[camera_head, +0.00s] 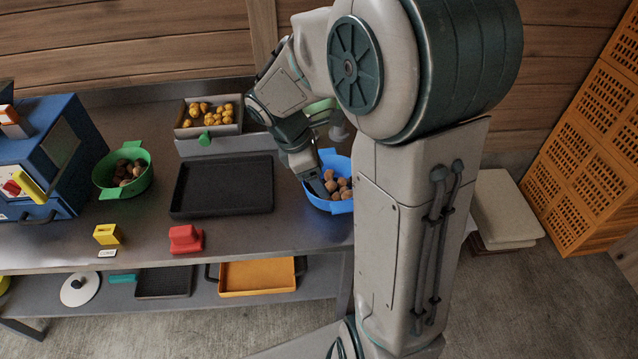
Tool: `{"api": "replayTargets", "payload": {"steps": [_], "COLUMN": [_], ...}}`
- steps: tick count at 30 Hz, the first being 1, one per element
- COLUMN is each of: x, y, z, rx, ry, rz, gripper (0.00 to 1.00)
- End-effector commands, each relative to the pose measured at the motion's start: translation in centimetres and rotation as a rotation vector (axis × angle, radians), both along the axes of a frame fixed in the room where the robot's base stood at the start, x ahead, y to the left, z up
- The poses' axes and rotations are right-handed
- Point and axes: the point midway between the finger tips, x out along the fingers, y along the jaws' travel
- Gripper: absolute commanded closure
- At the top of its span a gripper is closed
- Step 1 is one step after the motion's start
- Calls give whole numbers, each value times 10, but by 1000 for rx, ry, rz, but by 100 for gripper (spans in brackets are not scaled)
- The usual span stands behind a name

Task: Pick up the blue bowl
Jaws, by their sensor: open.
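The blue bowl (343,207) stands on the right part of the metal table, with several brown chestnuts (343,184) in it. My arm hides part of its right side. My gripper (319,192) is open and reaches down at the bowl's left side, its tips over or at the left rim. The view does not show whether the fingers touch the bowl or straddle its wall.
A black tray (222,207) lies left of the bowl. Behind it stands a container of yellow pieces (209,131). A green bowl (105,186) of chestnuts, a blue machine (40,160), a red block (186,240) and a yellow block (107,235) are further left.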

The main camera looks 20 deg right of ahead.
Motion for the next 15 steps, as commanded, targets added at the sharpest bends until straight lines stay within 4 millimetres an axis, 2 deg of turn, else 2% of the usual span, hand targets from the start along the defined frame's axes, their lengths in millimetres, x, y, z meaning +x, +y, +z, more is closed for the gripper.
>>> {"api": "replayTargets", "payload": {"steps": [5, 15], "x": [4, -1], "y": [-3, -28], "z": [-13, -71], "rx": [-6, -5], "ry": [27, 26], "rz": [44, 36], "gripper": [32, 32]}}
